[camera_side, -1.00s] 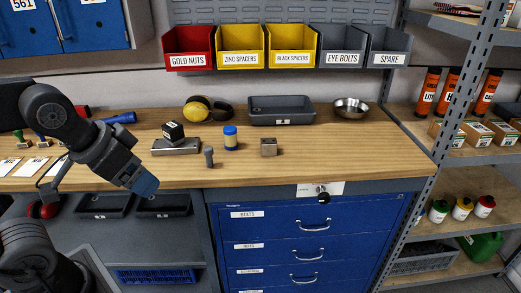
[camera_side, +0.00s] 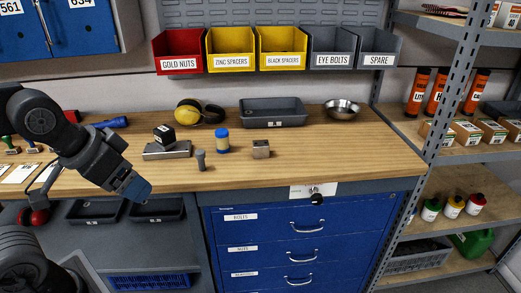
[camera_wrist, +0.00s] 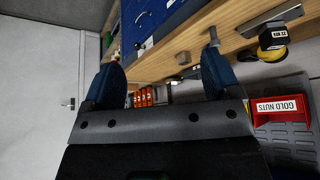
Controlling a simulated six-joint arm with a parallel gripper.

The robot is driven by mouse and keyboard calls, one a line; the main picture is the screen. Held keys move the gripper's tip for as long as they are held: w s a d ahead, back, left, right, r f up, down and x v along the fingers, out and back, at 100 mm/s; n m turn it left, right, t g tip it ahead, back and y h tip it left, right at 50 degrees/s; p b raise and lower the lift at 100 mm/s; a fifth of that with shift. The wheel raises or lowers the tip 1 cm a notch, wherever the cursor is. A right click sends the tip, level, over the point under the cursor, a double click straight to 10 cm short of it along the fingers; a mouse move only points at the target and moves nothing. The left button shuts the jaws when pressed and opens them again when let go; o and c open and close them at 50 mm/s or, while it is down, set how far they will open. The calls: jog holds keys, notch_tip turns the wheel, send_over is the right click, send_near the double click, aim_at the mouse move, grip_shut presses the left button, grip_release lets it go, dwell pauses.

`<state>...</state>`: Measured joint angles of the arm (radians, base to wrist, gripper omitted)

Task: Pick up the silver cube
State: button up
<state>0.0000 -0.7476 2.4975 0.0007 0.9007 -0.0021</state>
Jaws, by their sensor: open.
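The silver cube (camera_side: 261,149), a small metallic block with a dull brownish tint, sits on the wooden workbench right of the blue-and-yellow jar. A small grey block in the wrist view (camera_wrist: 183,58) looks like the same cube. My gripper (camera_side: 139,192) is at the bench's front edge, left of the cube and well apart from it. In the wrist view its two blue fingers (camera_wrist: 160,85) are spread with nothing between them in contact.
Near the cube stand a grey bolt-like post (camera_side: 201,160), the jar (camera_side: 222,142) and a metal block (camera_side: 167,151) carrying a black cube (camera_side: 163,134). Behind are earmuffs (camera_side: 188,115), a grey tray (camera_side: 272,122) and a steel bowl (camera_side: 341,110). Bench right of the cube is clear.

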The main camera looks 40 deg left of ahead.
jog(key=w+r+n, duration=0.2)
jog(key=w+r, duration=0.3)
jog(key=w, duration=0.4)
jog(key=n+g+y, duration=0.3)
jog(key=n, duration=0.4)
send_over(261, 144)
jog(key=s+d, duration=0.3)
notch_tip(261, 144, down, 9)
jog(key=shift+t, duration=0.3)
jog(key=x, duration=1.3)
jog(key=shift+s+f, duration=0.1)
jog(key=shift+f, duration=0.35)
jog(key=shift+r, duration=0.1)
jog(key=c, duration=1.1)
jog(key=shift+c, duration=0.2)
